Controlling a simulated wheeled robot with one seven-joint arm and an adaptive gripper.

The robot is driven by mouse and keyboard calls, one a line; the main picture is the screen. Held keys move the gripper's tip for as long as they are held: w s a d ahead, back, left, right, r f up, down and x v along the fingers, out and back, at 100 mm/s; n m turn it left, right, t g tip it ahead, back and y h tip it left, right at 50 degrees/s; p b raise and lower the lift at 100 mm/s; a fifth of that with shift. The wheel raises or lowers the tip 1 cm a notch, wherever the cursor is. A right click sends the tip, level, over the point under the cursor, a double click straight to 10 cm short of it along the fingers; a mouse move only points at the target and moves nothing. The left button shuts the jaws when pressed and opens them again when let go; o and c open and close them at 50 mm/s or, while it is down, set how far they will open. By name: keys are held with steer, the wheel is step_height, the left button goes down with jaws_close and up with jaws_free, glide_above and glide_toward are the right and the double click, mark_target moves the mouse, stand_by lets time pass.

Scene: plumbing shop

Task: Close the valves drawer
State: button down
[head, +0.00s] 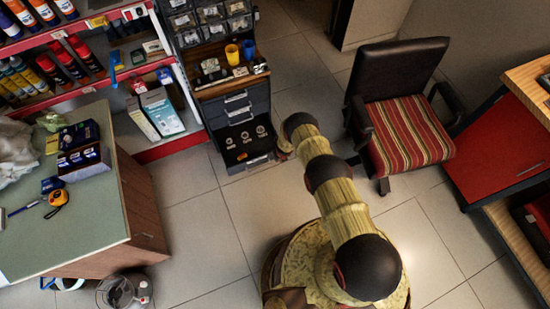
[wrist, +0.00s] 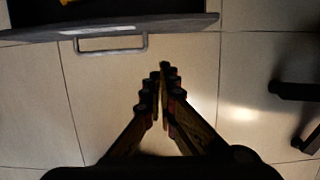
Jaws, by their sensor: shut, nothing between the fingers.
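A dark drawer (head: 232,148) stands pulled out low in the grey drawer cabinet, with several small round metal parts inside; it may be the valves drawer, but its label is too small to read. In the wrist view, the top edge of its front (wrist: 190,22) crosses the upper left, with a pale label and a grey bar handle (wrist: 110,49). My gripper (wrist: 160,70) is shut and empty, its fingertips just to the right of the handle and apart from it. In the head view, my gripper (head: 283,148) shows small beside the drawer's right front corner, partly hidden by my arm.
Closed drawers (head: 236,103) sit above the open one, under a wooden top with a yellow cup (head: 232,54) and a blue cup. A green-topped counter (head: 85,215) stands at left, a striped chair (head: 408,135) at right. The tiled floor before the cabinet is clear.

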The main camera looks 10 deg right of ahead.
steer(key=w+a+f+b, duration=0.1)
steer(key=w+f+b, duration=0.3)
steer(key=b, duration=1.3)
steer(key=shift+w+a, duration=0.15)
steer(key=shift+w, duration=0.1)
steer(key=shift+w+r+b, duration=0.15)
steer(key=shift+r+b, duration=0.05)
steer(key=shift+b, duration=0.15)
